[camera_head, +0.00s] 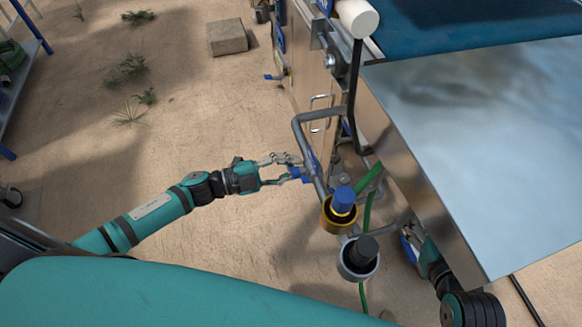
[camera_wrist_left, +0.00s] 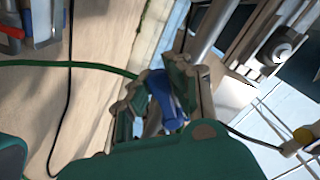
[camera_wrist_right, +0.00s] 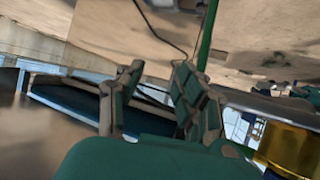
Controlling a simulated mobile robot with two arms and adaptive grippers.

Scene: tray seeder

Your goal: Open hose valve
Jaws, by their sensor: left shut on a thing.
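The hose valve's blue handle (camera_head: 296,174) is at the grey pipe frame on the machine's side. My left gripper (camera_head: 284,165) reaches it from the left in the head view. In the left wrist view, the blue handle (camera_wrist_left: 165,98) lies between the fingers of my left gripper (camera_wrist_left: 160,85), which is shut on it. The valve body is largely hidden by the fingers. My right gripper (camera_wrist_right: 158,78) is open in the right wrist view, with nothing visible between its fingers. In the head view the machine's metal sheet and pipes hide most of it.
The shiny metal sheet (camera_head: 490,130) fills the right. Sandy floor at left is mostly clear.

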